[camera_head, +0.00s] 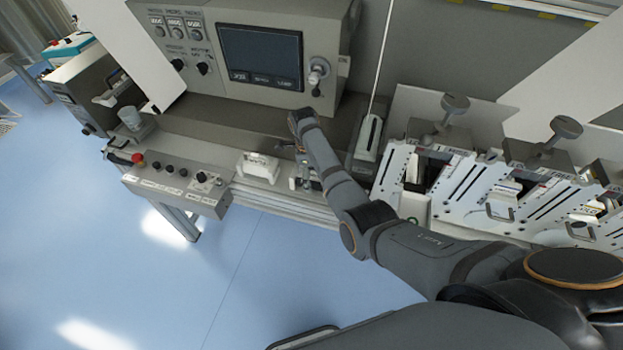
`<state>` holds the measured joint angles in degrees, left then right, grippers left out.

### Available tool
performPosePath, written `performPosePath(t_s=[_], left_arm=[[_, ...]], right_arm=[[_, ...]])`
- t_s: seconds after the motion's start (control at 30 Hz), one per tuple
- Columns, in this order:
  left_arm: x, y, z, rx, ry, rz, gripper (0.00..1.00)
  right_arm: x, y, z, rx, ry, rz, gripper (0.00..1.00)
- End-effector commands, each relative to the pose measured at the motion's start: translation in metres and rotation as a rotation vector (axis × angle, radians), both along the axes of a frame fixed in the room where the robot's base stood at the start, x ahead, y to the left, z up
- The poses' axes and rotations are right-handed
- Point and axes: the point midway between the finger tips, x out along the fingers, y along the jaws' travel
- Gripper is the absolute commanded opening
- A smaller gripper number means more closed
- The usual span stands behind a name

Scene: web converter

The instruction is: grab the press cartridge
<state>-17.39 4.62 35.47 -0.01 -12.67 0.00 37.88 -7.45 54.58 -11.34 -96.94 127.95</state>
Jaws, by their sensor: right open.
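A small white block-shaped part (258,167), which looks like the press cartridge, sits on the front ledge of the machine, left of my right gripper. My right arm reaches in from the lower right. My right gripper (290,151) is open below the wrist, just right of the white part and apart from it. The fingers are small and partly hidden by my arm. My left gripper is not in view.
A control box with a dark screen (261,57) stands behind the ledge. A button panel (175,181) with a red knob lies to the left. White slotted plates (470,190) with round grey knobs stand to the right. The blue floor (140,270) in front is clear.

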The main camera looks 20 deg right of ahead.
Motion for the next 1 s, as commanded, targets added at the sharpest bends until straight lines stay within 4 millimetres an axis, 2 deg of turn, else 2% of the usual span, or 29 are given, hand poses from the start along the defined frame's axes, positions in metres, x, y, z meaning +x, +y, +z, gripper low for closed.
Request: performPosePath(t_s=[0.07, 0.63, 0.67, 1.0], left_arm=[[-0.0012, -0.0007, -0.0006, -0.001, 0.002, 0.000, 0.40], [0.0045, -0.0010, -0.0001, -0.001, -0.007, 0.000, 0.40], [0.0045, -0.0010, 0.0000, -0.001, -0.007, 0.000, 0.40], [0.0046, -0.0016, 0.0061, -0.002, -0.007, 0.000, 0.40]], right_arm=[[0.0000, 0.0001, -0.0001, 0.000, 0.000, 0.000, 0.89], [-0.0002, 0.0004, 0.0001, 0.001, 0.001, 0.001, 0.13], [0.0004, 0.0004, 0.0010, 0.000, -0.001, 0.001, 0.10], [0.0007, -0.0027, 0.0063, 0.000, -0.001, 0.002, 0.10]])
